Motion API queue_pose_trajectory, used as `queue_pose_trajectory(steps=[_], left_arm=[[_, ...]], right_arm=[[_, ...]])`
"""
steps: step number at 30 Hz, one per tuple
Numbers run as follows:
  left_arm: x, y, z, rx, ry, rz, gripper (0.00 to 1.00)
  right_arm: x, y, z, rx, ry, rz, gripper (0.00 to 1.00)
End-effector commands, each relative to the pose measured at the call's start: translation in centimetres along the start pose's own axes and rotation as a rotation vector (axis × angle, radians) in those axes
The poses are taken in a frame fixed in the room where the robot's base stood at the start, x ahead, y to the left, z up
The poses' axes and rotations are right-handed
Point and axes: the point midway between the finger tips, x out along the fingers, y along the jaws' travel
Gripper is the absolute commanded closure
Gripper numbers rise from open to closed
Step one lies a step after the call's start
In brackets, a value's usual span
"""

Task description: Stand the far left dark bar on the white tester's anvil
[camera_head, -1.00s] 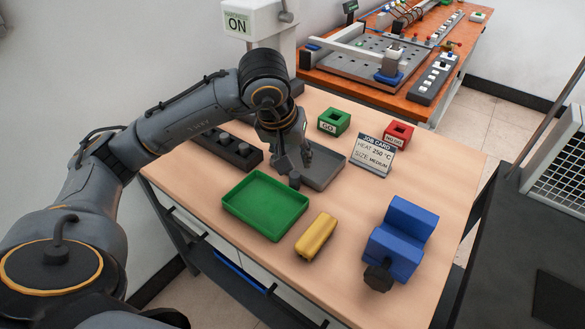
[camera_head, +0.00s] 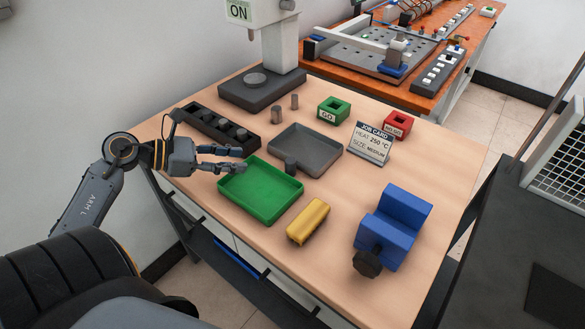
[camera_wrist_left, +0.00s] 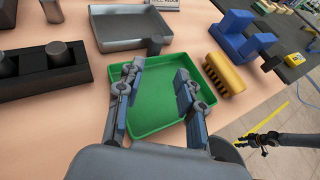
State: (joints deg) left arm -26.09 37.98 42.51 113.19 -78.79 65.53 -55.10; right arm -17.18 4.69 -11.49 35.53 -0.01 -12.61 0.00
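The white tester (camera_head: 275,45) stands at the back left, with a round grey anvil (camera_head: 256,79) on its dark base; nothing stands on the anvil. A dark rack (camera_head: 216,126) at the table's left edge holds several short dark bars, the farthest left one (camera_head: 207,114) upright in it. Two small bars stand on the table, a nearer one (camera_head: 277,115) and a farther one (camera_head: 294,101). Another dark bar (camera_head: 291,165) stands at the grey tray's near corner. My left gripper (camera_head: 242,159) is open and empty above the green tray's left end. My right gripper (camera_wrist_left: 265,143) appears small at right in the wrist view.
The green tray (camera_head: 261,207) and grey tray (camera_head: 325,167) lie mid-table and look empty. A yellow block (camera_head: 308,221), blue vise (camera_head: 396,225), job card (camera_head: 371,143), green GO block (camera_head: 333,110) and red block (camera_head: 398,125) stand around them. Bare table lies between rack and grey tray.

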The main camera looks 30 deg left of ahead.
Motion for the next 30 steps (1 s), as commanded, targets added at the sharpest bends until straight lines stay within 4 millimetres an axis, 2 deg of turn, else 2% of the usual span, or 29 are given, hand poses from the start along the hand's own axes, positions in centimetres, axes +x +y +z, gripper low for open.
queue_pose_trajectory(steps=[2,12,20,25,30], left_arm=[[0.5,0.1,0.1,-0.01,-0.004,0.006,0.63],[6.9,0.2,0.2,-0.008,-0.005,0.005,0.63],[8.9,0.2,0.2,-0.006,-0.003,0.005,0.63],[11.4,0.5,0.4,-0.007,-0.004,0.004,0.63],[13.3,0.5,0.1,-0.005,-0.003,0.004,0.63]], right_arm=[[-0.2,0.1,0.0,0.0,0.0,0.001,0.6],[-1.4,0.1,-0.1,0.0,0.0,0.0,0.6],[-1.9,0.1,-0.2,0.0,0.0,0.0,0.6],[-3.1,-0.1,-0.3,0.001,0.0,-0.002,0.6],[-3.3,-0.3,-0.3,0.002,0.001,-0.004,0.6]])
